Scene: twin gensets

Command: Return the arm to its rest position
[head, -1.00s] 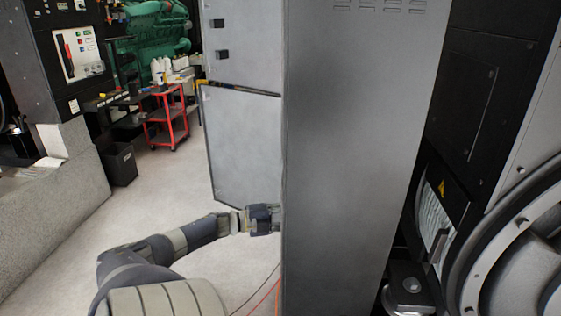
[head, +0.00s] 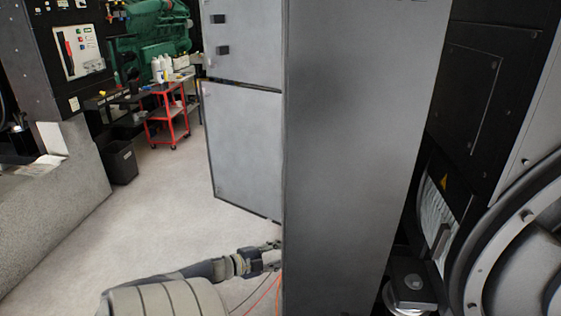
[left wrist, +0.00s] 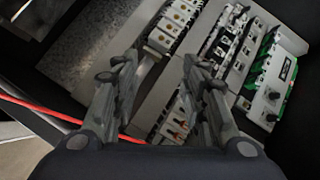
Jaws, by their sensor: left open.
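My left arm comes in from the lower left of the head view. Its gripper (head: 274,256) is low beside the grey cabinet (head: 345,150), partly hidden by the cabinet's near edge. In the left wrist view the left gripper (left wrist: 160,75) has its two fingers spread apart with nothing between them. Beyond the fingers are rows of terminal blocks (left wrist: 178,25) and a green and white module (left wrist: 275,80) inside the cabinet. Whether the fingers touch any of these I cannot tell. My right gripper is in neither view.
The cabinet's grey door (head: 243,145) stands open to the left, above the arm. Red and orange cables (head: 262,292) hang by the cabinet's foot. A red cart (head: 167,118) and a black bin (head: 120,162) stand farther back. Pale floor (head: 165,210) between is clear. Black machinery (head: 480,100) stands right.

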